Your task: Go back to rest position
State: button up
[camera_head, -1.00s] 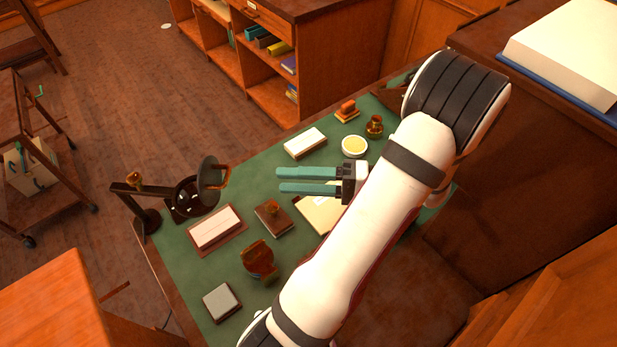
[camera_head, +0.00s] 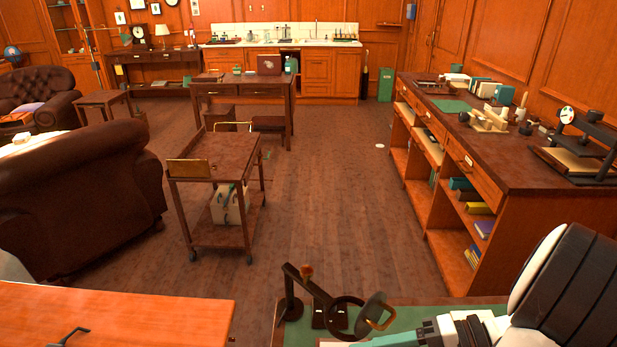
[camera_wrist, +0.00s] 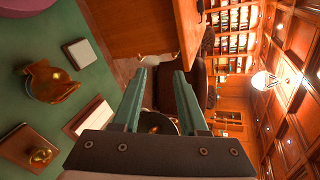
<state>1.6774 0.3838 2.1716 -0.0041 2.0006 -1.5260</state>
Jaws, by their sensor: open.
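My gripper shows in the wrist view (camera_wrist: 160,95), with its two teal fingers apart and nothing between them. In the head view only part of my gripper (camera_head: 400,338) shows at the bottom edge, over the green desk top (camera_head: 298,325). Its fingertips are cut off or hard to make out there. In the wrist view the green desk top (camera_wrist: 85,30) lies to the left of the fingers.
On the desk, the wrist view shows an amber holder (camera_wrist: 50,82), a grey-topped block (camera_wrist: 80,54) and a brown block with a knob (camera_wrist: 28,146). A black stand with a round lens (camera_head: 345,315) stands near my gripper. A trolley (camera_head: 215,160) and open floor lie beyond.

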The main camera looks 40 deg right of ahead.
jog(key=w+a+n+g+h, duration=0.1)
jog(key=a+n+g+h, duration=0.6)
jog(key=a, duration=1.4)
jog(key=g, duration=0.3)
jog(key=shift+f+n, duration=0.25)
jog(key=shift+n, duration=0.15)
jog(key=shift+a, duration=0.1)
